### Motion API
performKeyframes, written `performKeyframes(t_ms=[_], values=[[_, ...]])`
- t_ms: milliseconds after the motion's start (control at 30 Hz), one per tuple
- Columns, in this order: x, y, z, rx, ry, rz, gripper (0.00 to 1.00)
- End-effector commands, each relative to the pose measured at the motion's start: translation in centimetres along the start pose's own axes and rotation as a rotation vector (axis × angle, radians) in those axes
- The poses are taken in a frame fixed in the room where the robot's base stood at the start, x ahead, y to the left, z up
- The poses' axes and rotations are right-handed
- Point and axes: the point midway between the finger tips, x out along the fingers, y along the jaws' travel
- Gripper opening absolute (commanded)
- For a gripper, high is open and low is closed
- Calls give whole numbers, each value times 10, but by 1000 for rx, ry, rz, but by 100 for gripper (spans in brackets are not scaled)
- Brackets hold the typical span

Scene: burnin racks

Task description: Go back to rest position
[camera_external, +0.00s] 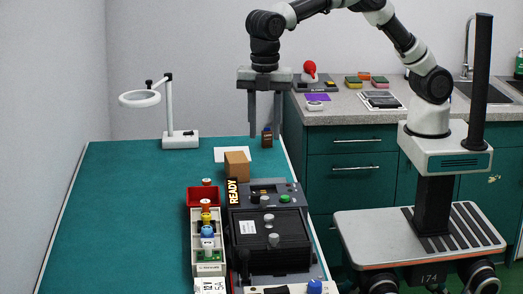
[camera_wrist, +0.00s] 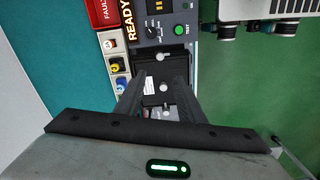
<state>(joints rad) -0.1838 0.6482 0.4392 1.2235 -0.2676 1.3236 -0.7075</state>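My gripper (camera_external: 265,136) hangs fingers-down above the far right part of the green bench (camera_external: 110,200). Its two dark fingers are apart with a clear gap between them, and I see nothing held. In the wrist view my gripper (camera_wrist: 164,78) points at the black burn-in rack (camera_wrist: 161,65), which shows between and beyond the fingers. In the external view the rack (camera_external: 272,240) stands on the bench nearer the camera than the gripper. A small dark block (camera_external: 267,138) appears between the fingertips in the external view; its distance from them is unclear.
A cardboard box (camera_external: 236,166) and white sheet (camera_external: 222,154) lie near the rack's far end. A magnifier lamp (camera_external: 180,140) stands far left. The left bench is clear.

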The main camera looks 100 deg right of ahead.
Motion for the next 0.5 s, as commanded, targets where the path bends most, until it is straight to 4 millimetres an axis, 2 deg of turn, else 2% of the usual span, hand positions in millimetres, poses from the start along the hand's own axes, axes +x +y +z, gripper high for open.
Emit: performKeyframes(t_ms=[367, 500], values=[[-4, 0, 1, 3, -1, 3, 35], [-26, -5, 20, 61, -2, 42, 35]])
